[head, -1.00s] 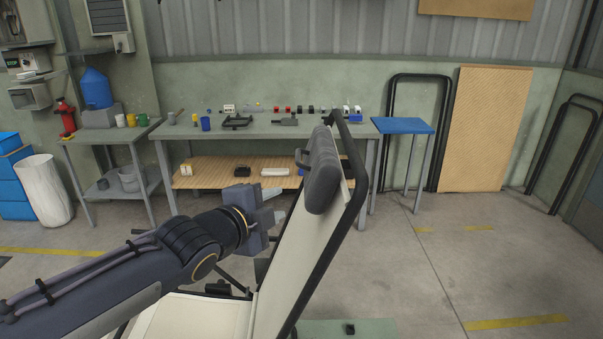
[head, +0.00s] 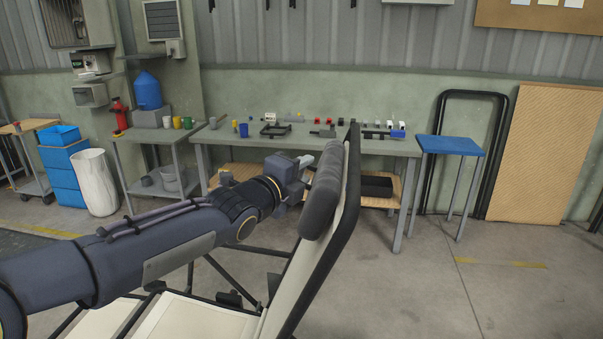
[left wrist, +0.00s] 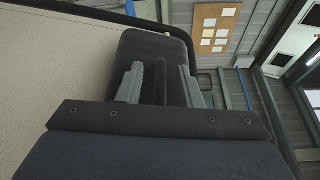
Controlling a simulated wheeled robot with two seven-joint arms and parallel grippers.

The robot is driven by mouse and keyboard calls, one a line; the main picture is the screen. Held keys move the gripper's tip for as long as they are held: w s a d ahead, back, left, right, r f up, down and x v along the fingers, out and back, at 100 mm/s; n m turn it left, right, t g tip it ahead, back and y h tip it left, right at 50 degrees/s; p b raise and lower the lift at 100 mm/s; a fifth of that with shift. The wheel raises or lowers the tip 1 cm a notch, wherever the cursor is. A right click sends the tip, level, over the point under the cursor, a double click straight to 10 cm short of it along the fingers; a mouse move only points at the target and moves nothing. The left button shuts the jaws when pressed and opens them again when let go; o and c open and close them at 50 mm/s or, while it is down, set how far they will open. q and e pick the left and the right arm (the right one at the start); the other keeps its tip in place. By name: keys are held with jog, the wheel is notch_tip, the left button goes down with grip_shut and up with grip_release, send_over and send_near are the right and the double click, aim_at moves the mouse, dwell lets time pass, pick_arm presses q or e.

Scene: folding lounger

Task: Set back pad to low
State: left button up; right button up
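The lounger's cream back pad (head: 306,262) stands steeply raised in a dark frame, leaning right in the head view. A grey head cushion (head: 323,196) is on its upper part. My left gripper (head: 306,168) is at the upper left of the cushion, its fingers pointing at it. In the left wrist view the two fingers (left wrist: 161,86) are spread apart, with the dark cushion (left wrist: 150,45) just beyond them and the cream pad (left wrist: 60,65) to the left. Whether they touch the cushion I cannot tell. My right gripper is not in view.
The lounger's cream seat (head: 190,318) lies low beneath my left arm. A grey workbench (head: 370,146) with small items stands behind, with a blue-topped stool (head: 450,146) to its right. The floor right of the lounger is clear.

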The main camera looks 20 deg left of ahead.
pick_arm(q)
grip_shut()
